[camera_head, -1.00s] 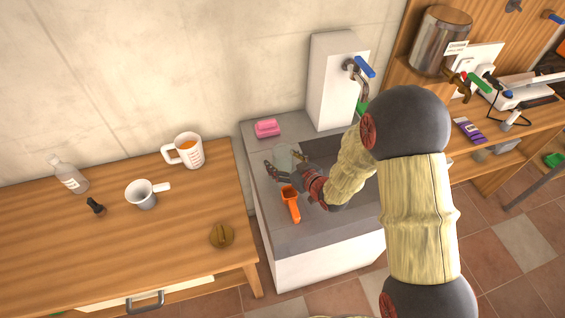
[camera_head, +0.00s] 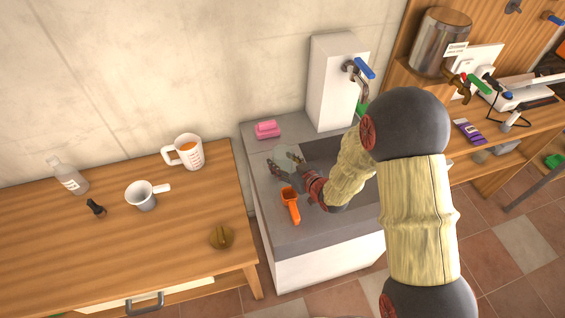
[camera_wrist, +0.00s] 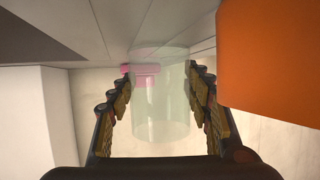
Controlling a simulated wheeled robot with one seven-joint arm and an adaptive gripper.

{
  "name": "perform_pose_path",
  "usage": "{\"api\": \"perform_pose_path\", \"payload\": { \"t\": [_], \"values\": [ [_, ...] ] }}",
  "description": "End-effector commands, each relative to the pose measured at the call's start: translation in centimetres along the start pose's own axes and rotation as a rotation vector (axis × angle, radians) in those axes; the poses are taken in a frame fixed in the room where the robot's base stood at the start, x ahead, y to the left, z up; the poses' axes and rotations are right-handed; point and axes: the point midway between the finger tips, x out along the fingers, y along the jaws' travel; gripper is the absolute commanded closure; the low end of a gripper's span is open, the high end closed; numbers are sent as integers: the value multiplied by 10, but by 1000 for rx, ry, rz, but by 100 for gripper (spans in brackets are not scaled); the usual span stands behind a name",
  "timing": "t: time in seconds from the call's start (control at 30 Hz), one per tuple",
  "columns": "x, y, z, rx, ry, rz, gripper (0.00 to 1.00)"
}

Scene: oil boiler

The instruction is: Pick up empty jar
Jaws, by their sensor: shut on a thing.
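The empty jar is a clear, see-through cylinder. In the wrist view the jar (camera_wrist: 160,100) stands between the two fingers of my gripper (camera_wrist: 160,95), and both fingers lie close against its sides. In the head view the jar (camera_head: 283,155) is faint on the grey sink counter, partly hidden by the fingers. My gripper (camera_head: 285,166) reaches in from the right and is shut on the jar. I cannot tell whether the jar's base still touches the counter.
An orange scoop (camera_head: 291,206) lies on the counter right beside my gripper; it looms large in the wrist view (camera_wrist: 275,55). A pink soap or sponge (camera_head: 267,129) sits behind. The white tap column (camera_head: 333,85) stands at the back. The wooden table (camera_head: 190,215) is at left.

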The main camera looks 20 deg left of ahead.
Motion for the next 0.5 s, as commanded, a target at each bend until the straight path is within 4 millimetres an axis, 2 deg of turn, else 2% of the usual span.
{"api": "perform_pose_path", "payload": {
  "t": [0.17, 0.5],
  "values": [
    [0, 0, -1, 0, 1, 0, 82],
    [-2, 0, -5, -1, 2, 0, 82]
  ]
}}
